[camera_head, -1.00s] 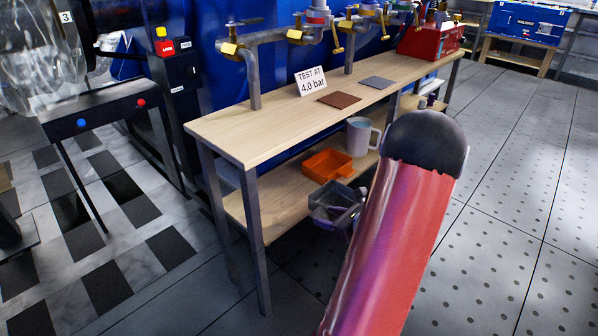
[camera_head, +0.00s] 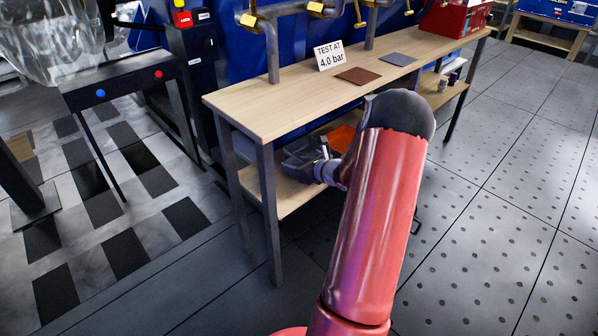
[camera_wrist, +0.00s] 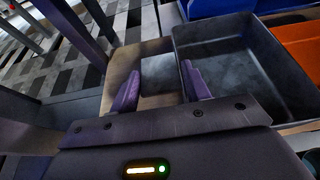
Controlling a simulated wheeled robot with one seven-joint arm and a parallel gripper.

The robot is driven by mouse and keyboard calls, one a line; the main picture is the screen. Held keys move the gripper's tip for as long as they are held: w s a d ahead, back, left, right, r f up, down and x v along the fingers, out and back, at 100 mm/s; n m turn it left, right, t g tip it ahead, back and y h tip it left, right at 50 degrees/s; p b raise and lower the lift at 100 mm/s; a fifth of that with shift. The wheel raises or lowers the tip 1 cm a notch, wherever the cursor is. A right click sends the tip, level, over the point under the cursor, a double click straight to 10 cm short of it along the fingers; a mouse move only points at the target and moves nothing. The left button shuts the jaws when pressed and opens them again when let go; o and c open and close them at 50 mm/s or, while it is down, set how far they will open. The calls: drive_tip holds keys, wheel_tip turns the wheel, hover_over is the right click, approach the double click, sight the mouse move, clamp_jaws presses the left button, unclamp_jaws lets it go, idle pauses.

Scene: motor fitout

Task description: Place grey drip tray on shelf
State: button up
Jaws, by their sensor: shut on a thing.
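The grey drip tray (camera_head: 300,154) is at the lower wooden shelf (camera_head: 290,197) of the bench, partly hidden by my gripper (camera_head: 322,172). In the wrist view the tray (camera_wrist: 250,65) looks upright and open at the top. My gripper (camera_wrist: 160,88) is shut on its near-left side wall, with one purple finger inside the tray and the other outside. Pale shelf board shows beside it. I cannot tell whether the tray rests on the board or hangs just above it.
An orange tray (camera_head: 342,138) sits close to the grey tray's right, also in the wrist view (camera_wrist: 302,50). The bench top (camera_head: 290,95) is above, with a brown plate (camera_head: 358,76) and grey plate (camera_head: 398,59). A bench leg (camera_head: 268,210) stands left.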

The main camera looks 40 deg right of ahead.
drive_tip(key=shift+f, duration=1.35)
drive_tip(key=shift+f, duration=0.15)
drive_tip(key=o, duration=1.5)
drive_tip(key=shift+r, duration=0.2)
drive_tip(key=v, duration=1.2)
